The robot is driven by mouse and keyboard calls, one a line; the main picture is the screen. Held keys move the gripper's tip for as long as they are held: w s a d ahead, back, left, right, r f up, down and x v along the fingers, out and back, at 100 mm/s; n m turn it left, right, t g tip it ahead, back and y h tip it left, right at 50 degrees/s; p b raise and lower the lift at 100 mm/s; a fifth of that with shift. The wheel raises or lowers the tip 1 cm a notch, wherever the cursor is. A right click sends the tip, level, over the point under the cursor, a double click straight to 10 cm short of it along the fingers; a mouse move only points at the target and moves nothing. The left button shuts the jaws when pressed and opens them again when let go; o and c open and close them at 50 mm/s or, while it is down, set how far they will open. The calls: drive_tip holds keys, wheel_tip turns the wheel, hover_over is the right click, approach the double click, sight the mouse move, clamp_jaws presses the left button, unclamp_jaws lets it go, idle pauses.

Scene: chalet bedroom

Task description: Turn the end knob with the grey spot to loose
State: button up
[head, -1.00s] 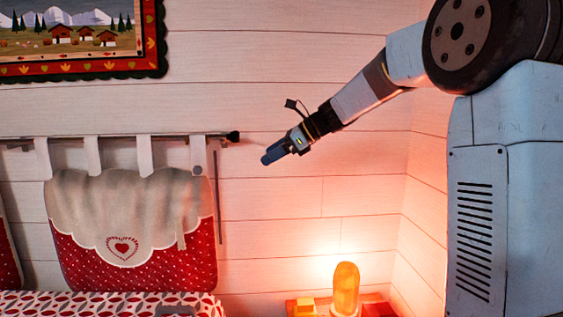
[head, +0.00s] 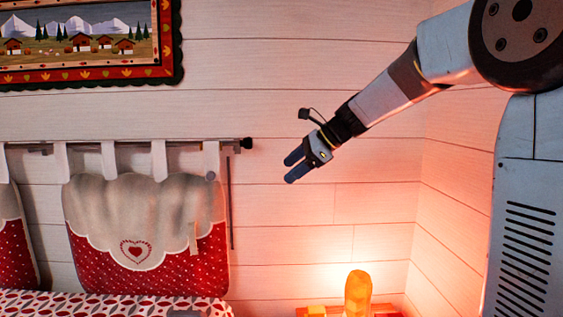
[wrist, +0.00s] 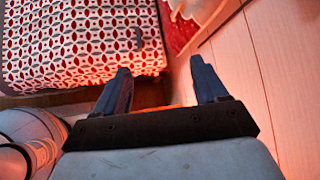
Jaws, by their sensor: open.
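A dark end knob (head: 247,143) sits at the right end of the wall rod (head: 140,141) in the head view. I cannot make out a grey spot on the knob itself. A small round grey spot (head: 211,176) shows below the rod, at the top right of the hanging cushion. My gripper (head: 287,171) is open and empty, to the right of the knob and a little lower, apart from it. Its two blue fingers point left and down. In the wrist view the open fingers (wrist: 160,66) have nothing between them, and the knob does not show.
A red and cream cushion (head: 150,255) hangs from the rod by straps. A thin dark stick (head: 231,205) hangs by the wall. A patterned bed (wrist: 75,40) lies below. A glowing orange lamp (head: 358,292) stands low right. A framed picture (head: 90,78) hangs above. The wall around my gripper is bare.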

drive_tip(key=w+a+r+y, duration=0.2)
drive_tip(key=w+y, duration=0.2)
drive_tip(key=w, duration=0.8)
drive_tip(key=m+y, duration=0.2)
drive_tip(key=y, duration=0.2)
approach(250, 144)
drive_tip(key=w+a, duration=0.1)
drive_tip(key=a, duration=0.2)
drive_tip(key=w+a, duration=0.1)
drive_tip(key=a, duration=0.2)
drive_tip(key=w+a, duration=0.2)
drive_tip(key=a, duration=0.2)
drive_tip(key=shift+a+f, duration=0.1)
drive_tip(key=shift+f, duration=0.25)
drive_tip(key=shift+c, duration=0.3)
drive_tip(key=c, duration=1)
drive_tip(key=shift+o, duration=0.2)
